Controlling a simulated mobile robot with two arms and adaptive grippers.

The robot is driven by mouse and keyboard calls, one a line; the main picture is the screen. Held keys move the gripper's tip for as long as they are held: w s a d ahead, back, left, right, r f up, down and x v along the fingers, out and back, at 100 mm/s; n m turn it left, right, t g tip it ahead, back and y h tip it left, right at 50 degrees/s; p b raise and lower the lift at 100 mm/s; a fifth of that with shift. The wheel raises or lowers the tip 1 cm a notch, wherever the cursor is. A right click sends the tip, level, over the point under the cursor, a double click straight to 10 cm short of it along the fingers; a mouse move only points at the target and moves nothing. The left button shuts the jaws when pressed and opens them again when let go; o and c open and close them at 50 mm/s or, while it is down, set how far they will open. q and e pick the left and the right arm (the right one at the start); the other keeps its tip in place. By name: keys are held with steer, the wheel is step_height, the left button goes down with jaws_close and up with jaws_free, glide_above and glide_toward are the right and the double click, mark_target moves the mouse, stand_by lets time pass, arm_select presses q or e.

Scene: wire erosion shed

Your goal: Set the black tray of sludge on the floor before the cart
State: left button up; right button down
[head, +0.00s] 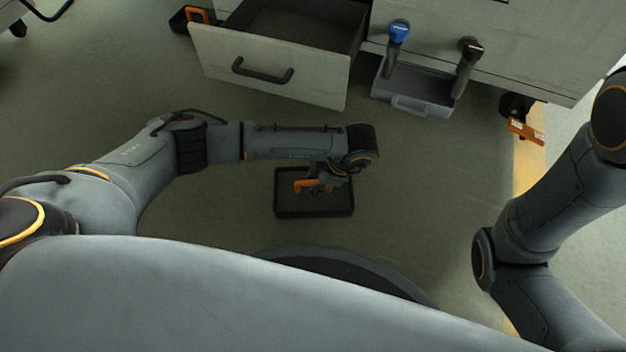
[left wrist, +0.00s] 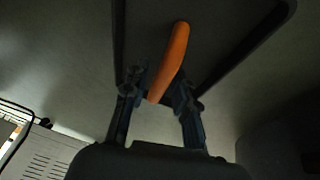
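The black tray (head: 313,213) is on the open floor before the cart in the head view, apparently lying flat. It has an orange handle (head: 306,186). My left gripper (head: 322,184) is over the tray at the handle. In the left wrist view the orange handle (left wrist: 170,60) runs slantwise between the two fingers of my left gripper (left wrist: 160,88), which stand apart with narrow gaps beside it. The tray's dark underside or floor (left wrist: 215,45) fills the space beyond. The sludge cannot be made out. My right gripper is not in view.
The grey cart (head: 540,45) stands at the top with a drawer (head: 262,68) pulled out. A grey bin (head: 425,91) hangs on it, beside a blue-topped tool (head: 398,34) and a black-topped tool (head: 468,60). An orange-tagged caster (head: 525,128) is at right. Floor around the tray is clear.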

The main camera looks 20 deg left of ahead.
arm_select(q)
steer(key=p+v, duration=0.8)
steer(key=v, duration=0.4)
